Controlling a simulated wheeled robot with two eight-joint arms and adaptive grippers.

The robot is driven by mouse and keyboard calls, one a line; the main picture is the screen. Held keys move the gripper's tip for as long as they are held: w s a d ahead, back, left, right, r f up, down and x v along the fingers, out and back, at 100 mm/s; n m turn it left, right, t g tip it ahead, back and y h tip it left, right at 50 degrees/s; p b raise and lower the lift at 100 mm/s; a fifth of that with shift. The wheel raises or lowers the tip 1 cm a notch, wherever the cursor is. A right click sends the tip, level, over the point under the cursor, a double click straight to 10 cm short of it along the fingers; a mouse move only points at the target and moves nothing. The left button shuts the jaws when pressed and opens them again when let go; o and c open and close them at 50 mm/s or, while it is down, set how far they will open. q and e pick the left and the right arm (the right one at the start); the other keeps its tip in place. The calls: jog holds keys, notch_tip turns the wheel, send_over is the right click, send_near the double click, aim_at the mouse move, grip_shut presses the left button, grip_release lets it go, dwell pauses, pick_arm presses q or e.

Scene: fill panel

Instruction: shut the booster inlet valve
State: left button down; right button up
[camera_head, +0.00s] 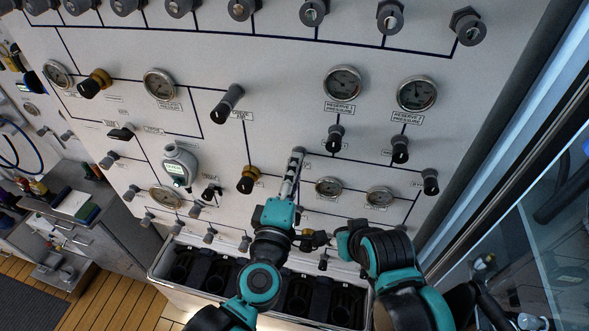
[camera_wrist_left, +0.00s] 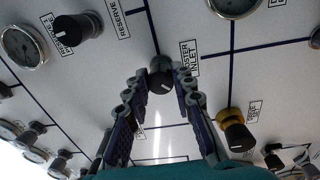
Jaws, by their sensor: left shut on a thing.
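The booster inlet valve is a small dark knob (camera_wrist_left: 160,82) on the white panel, next to a label (camera_wrist_left: 190,56) that reads as an inlet. My left gripper (camera_wrist_left: 161,79) has its fingers closed around the knob, one on each side. A short white mark shows on the knob's face. In the head view my left gripper (camera_head: 297,158) reaches up to the panel below the reserve gauges, and its fingers mostly hide the knob. My right arm (camera_head: 385,250) comes in at the lower right; its gripper (camera_head: 318,240) is dark and unclear, low before the panel.
A brass-collared knob (camera_head: 248,180) stands left of my left gripper. Reserve valve knobs (camera_head: 335,137) and pressure gauges (camera_head: 342,83) are above and to the right. A crate (camera_head: 157,262) with dark bottles is below the panel. A glass-sided frame (camera_head: 520,170) bounds the right.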

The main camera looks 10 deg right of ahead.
pick_arm(q)
jog(key=m, duration=1.8)
jog(key=m+g, duration=0.1)
jog(key=m, duration=0.8)
jog(key=shift+a+f+p, duration=0.15)
jog(key=shift+a+p, duration=0.1)
jog(key=shift+p, duration=0.15)
jog(key=shift+m, duration=0.3)
jog(key=c, duration=1.3)
grip_release()
jog(key=shift+o, duration=0.2)
jog(key=v, duration=0.7)
jog(key=shift+s+a, duration=0.15)
jog(key=shift+s, duration=0.05)
